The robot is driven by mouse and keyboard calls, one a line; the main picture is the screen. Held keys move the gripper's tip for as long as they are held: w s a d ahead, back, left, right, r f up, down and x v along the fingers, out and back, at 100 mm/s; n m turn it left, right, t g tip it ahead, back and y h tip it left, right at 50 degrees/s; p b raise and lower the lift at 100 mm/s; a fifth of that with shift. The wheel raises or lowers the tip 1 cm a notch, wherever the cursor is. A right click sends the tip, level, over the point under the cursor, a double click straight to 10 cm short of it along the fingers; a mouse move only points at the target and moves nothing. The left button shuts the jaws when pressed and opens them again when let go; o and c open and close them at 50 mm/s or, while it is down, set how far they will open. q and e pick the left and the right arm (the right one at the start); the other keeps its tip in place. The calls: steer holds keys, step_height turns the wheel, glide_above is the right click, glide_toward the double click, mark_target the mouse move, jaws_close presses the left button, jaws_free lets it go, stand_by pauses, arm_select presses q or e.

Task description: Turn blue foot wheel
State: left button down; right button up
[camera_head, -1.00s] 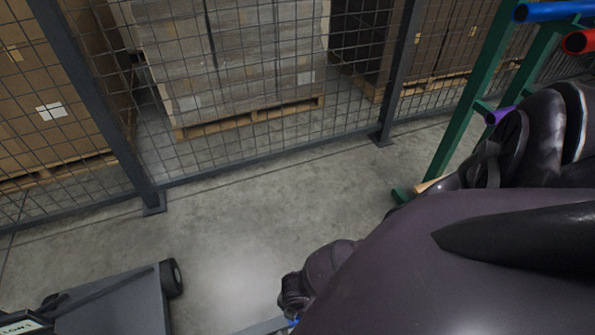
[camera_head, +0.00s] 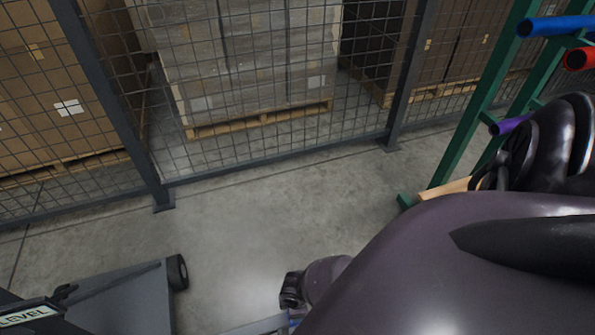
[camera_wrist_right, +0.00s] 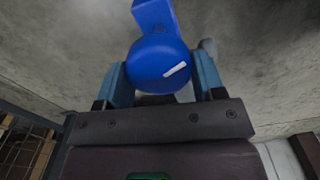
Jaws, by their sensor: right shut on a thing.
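The blue foot wheel (camera_wrist_right: 152,60) shows in the right wrist view as a round blue knob with a short white mark on its face. A blue piece extends from its top. My right gripper (camera_wrist_right: 160,72) has one light blue finger on each side of the wheel and is shut on it. In the head view my own arm hides most of the area around the right gripper, and the wheel cannot be made out there. My left gripper is not in view.
A grey machine with a "LEVEL" label (camera_head: 32,315) and a black wheel (camera_head: 177,272) stands at lower left. A mesh fence (camera_head: 270,70) with palletised boxes behind it closes the back. A green rack (camera_head: 485,95) with coloured bars stands at right. Bare floor (camera_head: 260,210) lies between.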

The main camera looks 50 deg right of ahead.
steer(key=shift+m, duration=1.2)
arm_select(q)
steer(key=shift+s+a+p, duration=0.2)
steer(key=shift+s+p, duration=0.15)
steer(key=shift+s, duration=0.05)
arm_select(e)
steer(key=shift+w+m, duration=0.1)
steer(key=shift+m, duration=0.9)
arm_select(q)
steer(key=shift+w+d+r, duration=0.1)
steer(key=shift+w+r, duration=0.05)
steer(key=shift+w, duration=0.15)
arm_select(e)
steer(key=o, duration=0.9)
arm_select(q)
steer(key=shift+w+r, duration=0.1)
